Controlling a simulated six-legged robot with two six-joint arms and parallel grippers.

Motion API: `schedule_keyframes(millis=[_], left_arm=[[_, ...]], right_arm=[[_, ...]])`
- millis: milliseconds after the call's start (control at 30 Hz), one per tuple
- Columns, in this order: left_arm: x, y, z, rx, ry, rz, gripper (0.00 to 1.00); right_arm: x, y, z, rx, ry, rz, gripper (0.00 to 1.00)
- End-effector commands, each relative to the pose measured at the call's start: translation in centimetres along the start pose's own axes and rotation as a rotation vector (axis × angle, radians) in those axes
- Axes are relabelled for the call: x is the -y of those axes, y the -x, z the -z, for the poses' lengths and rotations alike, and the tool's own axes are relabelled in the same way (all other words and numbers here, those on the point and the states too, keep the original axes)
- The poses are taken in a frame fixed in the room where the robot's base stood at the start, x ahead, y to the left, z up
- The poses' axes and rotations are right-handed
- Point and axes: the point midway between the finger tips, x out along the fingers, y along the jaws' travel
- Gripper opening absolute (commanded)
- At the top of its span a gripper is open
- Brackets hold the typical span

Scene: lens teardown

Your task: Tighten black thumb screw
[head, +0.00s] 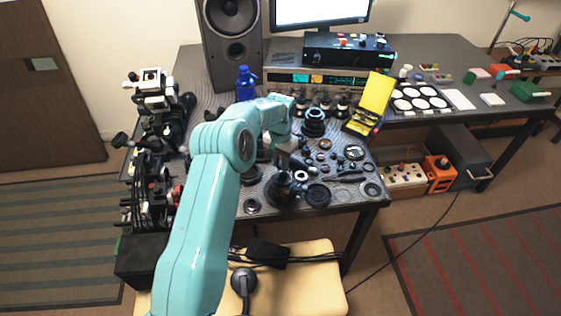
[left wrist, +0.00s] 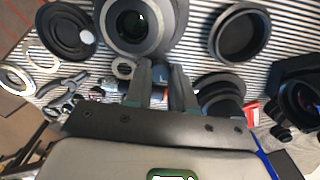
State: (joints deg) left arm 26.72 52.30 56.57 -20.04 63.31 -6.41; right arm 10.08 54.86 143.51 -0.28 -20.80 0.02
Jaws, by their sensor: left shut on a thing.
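My left gripper (head: 284,163) reaches down over the dark lens assembly (head: 281,190) near the front edge of the table. In the left wrist view, its two fingers (left wrist: 163,74) are close together, with a small dark piece between them that looks like the black thumb screw (left wrist: 162,70). The fingers are shut on it, right beside the large round lens barrel (left wrist: 140,22). The screw is too small and covered to make out in the head view. How far it is turned in cannot be told. My right gripper is not in view.
Loose rings and lens parts (head: 318,194) lie close to the right on the striped mat. A blue bottle (head: 246,84) and a speaker (head: 230,40) stand behind. A yellow case (head: 372,103) stands open at the right. Pliers (left wrist: 62,84) lie near the gripper in the wrist view.

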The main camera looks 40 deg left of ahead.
Motion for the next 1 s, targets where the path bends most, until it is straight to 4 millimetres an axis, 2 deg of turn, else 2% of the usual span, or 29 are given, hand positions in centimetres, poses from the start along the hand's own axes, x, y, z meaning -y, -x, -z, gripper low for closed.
schedule_keyframes(millis=[400, 433, 500, 833, 1000], left_arm=[[0.0, 0.2, 0.0, -0.001, -0.008, 0.001, 0.00], [0.0, 0.2, 0.0, -0.001, -0.008, 0.001, 0.27], [0.0, 0.2, 0.0, -0.002, -0.007, 0.001, 0.50], [0.0, 0.3, 0.0, -0.001, -0.007, 0.001, 0.50], [0.1, 2.6, 0.1, -0.005, -0.007, 0.002, 0.50]], right_arm=[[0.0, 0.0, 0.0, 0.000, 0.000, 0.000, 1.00], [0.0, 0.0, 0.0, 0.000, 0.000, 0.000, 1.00], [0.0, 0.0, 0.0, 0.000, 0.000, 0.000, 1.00], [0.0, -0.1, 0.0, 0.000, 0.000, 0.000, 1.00], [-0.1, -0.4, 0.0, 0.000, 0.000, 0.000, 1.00]])
